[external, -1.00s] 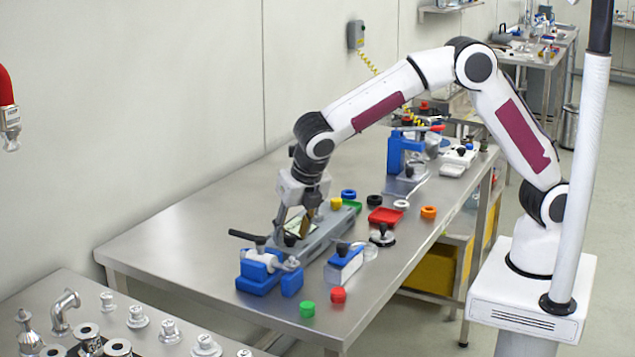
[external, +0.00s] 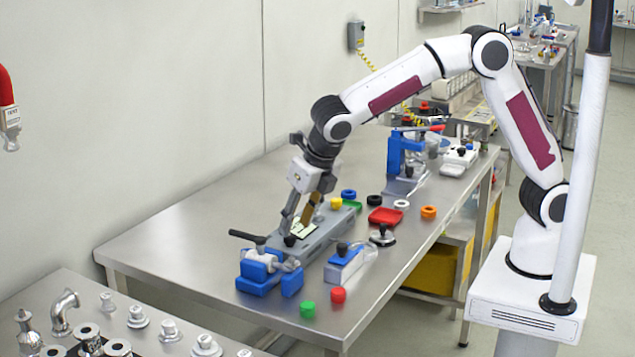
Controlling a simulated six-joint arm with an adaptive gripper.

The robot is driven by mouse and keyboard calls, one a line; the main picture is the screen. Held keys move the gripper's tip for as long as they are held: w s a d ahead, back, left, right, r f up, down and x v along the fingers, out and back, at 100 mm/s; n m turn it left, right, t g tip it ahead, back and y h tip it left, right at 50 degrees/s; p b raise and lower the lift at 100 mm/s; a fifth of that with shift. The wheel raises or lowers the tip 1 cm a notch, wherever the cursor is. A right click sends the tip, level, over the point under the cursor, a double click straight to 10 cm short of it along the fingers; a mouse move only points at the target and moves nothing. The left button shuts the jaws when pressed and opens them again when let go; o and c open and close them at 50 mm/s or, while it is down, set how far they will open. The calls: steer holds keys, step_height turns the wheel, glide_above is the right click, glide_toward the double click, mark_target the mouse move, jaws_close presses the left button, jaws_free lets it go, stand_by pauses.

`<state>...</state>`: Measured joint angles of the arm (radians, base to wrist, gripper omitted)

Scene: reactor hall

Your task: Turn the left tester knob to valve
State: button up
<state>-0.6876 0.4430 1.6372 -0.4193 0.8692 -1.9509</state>
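The tester is a long grey unit (external: 322,234) lying on the steel table, with a pale display panel on top. A black knob (external: 290,240) shows at its near-left end. Any other knob, and the knob's pointer and markings, are hidden or too small to read. My gripper (external: 294,228) points down over the tester, tilted, with its fingers apart. The fingertips are close above the black knob and the display. I cannot tell whether they touch anything, but I see nothing held.
A blue clamp with a black handle (external: 258,271) stands just left of the tester. A blue-and-white block (external: 345,264) is to its right. Green (external: 308,309) and red (external: 338,295) caps lie in front. A red tray (external: 385,216) is farther right. The table's left part is clear.

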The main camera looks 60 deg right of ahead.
steer(key=s+d+m, duration=0.1)
steer(key=s+m, duration=0.2)
steer(key=m, duration=0.1)
steer(key=s+d+r+m+g, duration=0.1)
steer(key=s+d+m, duration=0.1)
steer(key=s+m, duration=0.1)
steer(key=s+d+r+m, duration=0.1)
steer(key=s+d+m, duration=0.1)
steer(key=m, duration=0.4)
steer(key=shift+s+d+r+g, duration=0.15)
steer(key=shift+s+g, duration=0.15)
steer(key=shift+s, duration=0.15)
steer(key=s+d+r+m+y, duration=0.1)
steer(key=s+d+r+m, duration=0.3)
steer(key=s+d+m, duration=0.6)
steer(key=shift+s+d+m+y, duration=0.2)
steer(key=shift+d+m+y, duration=0.1)
steer(key=shift+d+m, duration=1.75)
steer(key=shift+d+n, duration=0.25)
